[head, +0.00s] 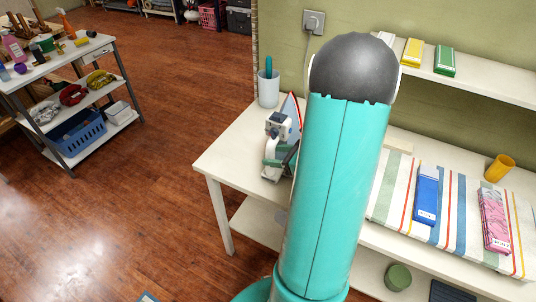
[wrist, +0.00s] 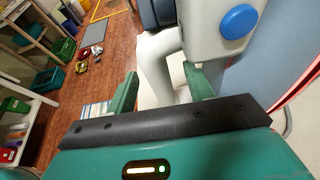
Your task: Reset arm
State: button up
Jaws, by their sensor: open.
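A clothes iron (head: 291,110) stands upright at the left end of the white table (head: 232,150), partly hidden by my arm. In the wrist view the iron (wrist: 205,42) is very close, with a grey body, a blue round knob and a white curved handle. My gripper (wrist: 160,78) is open, its two green fingers apart, with the white handle showing between and beyond them. I cannot tell whether either finger touches it. In the head view my teal arm covers the middle of the table and hides most of the gripper.
A white cup (head: 268,90) stands behind the iron. A striped cloth (head: 455,215) bears a blue box (head: 426,195) and a pink patterned box (head: 493,221), with an orange cup (head: 499,167) behind. A laden shelf cart (head: 120,80) stands far left. The wooden floor between is clear.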

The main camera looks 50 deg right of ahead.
jog(key=v, duration=1)
